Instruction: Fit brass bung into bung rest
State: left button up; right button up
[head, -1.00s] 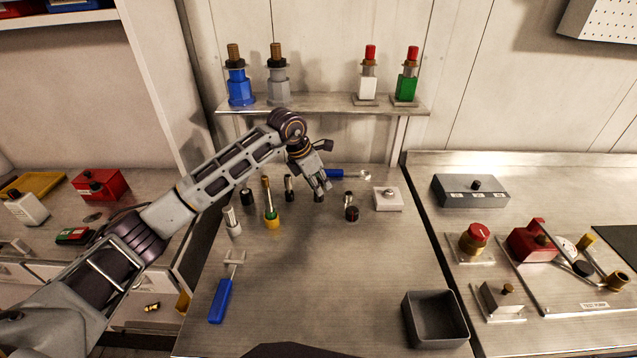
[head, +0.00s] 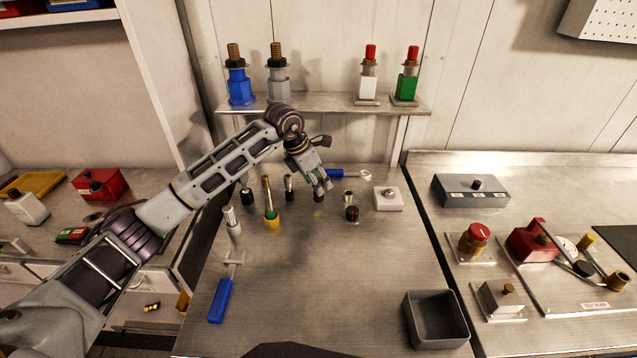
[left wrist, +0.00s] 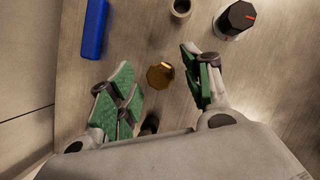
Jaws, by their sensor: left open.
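A small brass piece (left wrist: 160,76), which looks like the brass bung, lies between the spread fingers in the left wrist view, touching neither. My left gripper (left wrist: 165,92) is open and empty above it. In the head view my left gripper (head: 323,186) points down at the back of the steel bench, and its fingers hide the brass piece. A small grey ring with a dark hole (left wrist: 181,8) stands beyond the fingertips; I cannot tell whether it is the bung rest. My right gripper is not in view.
A black knob with a red mark (head: 351,213) stands close right of my left gripper. Several upright pegs, including a yellow-based one (head: 271,220), stand to its left. A blue-handled tool (head: 220,300) and dark open bin (head: 437,338) lie nearer. The middle bench is clear.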

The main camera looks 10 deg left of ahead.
pick_arm(q)
jog(key=v, duration=0.6)
jog(key=shift+r, duration=0.25)
jog(key=shift+s+a+r, duration=0.1)
jog(key=shift+r, duration=0.05)
dwell(0.7)
